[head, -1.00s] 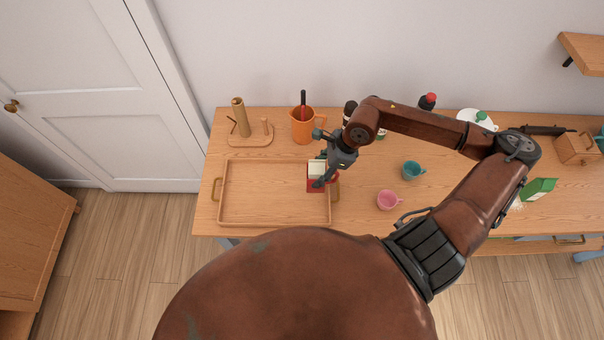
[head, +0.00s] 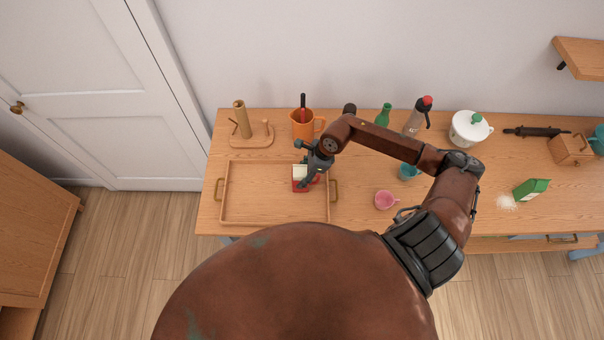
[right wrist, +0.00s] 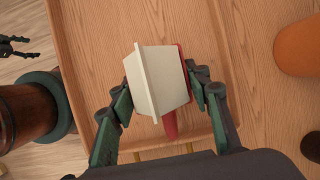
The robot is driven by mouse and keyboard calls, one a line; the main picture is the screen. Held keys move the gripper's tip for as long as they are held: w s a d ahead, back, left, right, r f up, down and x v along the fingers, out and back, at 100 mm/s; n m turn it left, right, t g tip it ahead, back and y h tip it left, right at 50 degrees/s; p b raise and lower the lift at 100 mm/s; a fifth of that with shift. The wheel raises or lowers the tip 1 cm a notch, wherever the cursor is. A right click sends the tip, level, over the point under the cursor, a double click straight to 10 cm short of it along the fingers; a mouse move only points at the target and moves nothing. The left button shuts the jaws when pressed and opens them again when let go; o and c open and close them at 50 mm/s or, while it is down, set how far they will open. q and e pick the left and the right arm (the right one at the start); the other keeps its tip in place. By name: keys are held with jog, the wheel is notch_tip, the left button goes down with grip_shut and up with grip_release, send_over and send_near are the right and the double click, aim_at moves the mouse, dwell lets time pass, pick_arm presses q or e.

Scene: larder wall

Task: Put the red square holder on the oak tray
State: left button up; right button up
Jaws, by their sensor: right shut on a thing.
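The red square holder (head: 299,187) is in the head view, over the right part of the oak tray (head: 224,195), with a cream top. In the right wrist view the cream tapered piece (right wrist: 156,82) hides most of the red holder (right wrist: 170,122). My right gripper (head: 308,178) is shut on the holder, with one finger on each side. I cannot tell whether the holder touches the tray floor. My left gripper (right wrist: 18,47) shows small at the left edge of the right wrist view, empty, with its fingers apart.
The tray's left and middle are bare.

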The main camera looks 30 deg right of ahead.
jog(key=o, duration=1.2)
jog(key=shift+f, duration=0.1)
jog(key=shift+r, duration=0.2)
jog(key=b+v, duration=0.3)
jog(key=v, duration=0.9)
